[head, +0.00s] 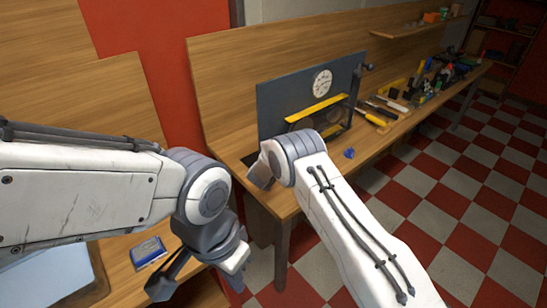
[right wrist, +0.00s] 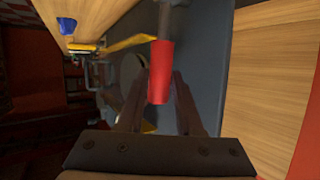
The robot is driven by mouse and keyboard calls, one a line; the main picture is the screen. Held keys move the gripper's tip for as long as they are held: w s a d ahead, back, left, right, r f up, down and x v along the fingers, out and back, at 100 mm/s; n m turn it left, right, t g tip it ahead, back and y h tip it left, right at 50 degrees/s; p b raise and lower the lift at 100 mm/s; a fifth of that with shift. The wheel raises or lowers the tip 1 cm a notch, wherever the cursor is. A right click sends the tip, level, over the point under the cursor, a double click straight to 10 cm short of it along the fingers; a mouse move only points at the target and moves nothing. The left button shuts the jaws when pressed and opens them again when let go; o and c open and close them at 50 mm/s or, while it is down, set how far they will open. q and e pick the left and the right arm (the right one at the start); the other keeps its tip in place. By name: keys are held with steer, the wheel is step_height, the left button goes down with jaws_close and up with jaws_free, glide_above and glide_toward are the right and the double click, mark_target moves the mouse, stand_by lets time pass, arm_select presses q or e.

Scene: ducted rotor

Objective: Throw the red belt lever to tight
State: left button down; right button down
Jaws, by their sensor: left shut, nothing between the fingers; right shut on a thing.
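The red belt lever (right wrist: 159,72) shows in the right wrist view as a red cylindrical grip on a grey shaft. My right gripper (right wrist: 160,90) is shut on it, with a dark finger on each side. In the head view my right arm hides the lever, and the right gripper (head: 259,174) shows only in part in front of the dark blue-grey panel (head: 275,100). The panel carries a white round dial (head: 322,82) and a yellow bar (head: 317,108). My left gripper (head: 166,284) is shut and empty, low at left, near the front edge of the bench.
A blue box (head: 148,252) lies on the bench at lower left. A small blue object (head: 349,153) lies right of the panel. Several tools, including a yellow-handled one (head: 376,119), crowd the bench farther right. The checkered floor (head: 450,215) is open.

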steer(key=shift+w+d+m+g+y, duration=0.3)
steer(key=shift+w+d+g+y, duration=0.2)
steer(key=shift+d, duration=0.2)
steer(key=c, duration=0.8)
jaws_free()
steer(key=shift+c, duration=0.2)
steer(key=shift+s, duration=0.1)
steer(key=b+v, duration=0.2)
steer(key=v, duration=0.8)
steer(key=shift+r+b, duration=0.15)
steer(key=shift+b, duration=0.25)
steer(key=shift+s, duration=0.1)
steer(key=shift+c, duration=0.4)
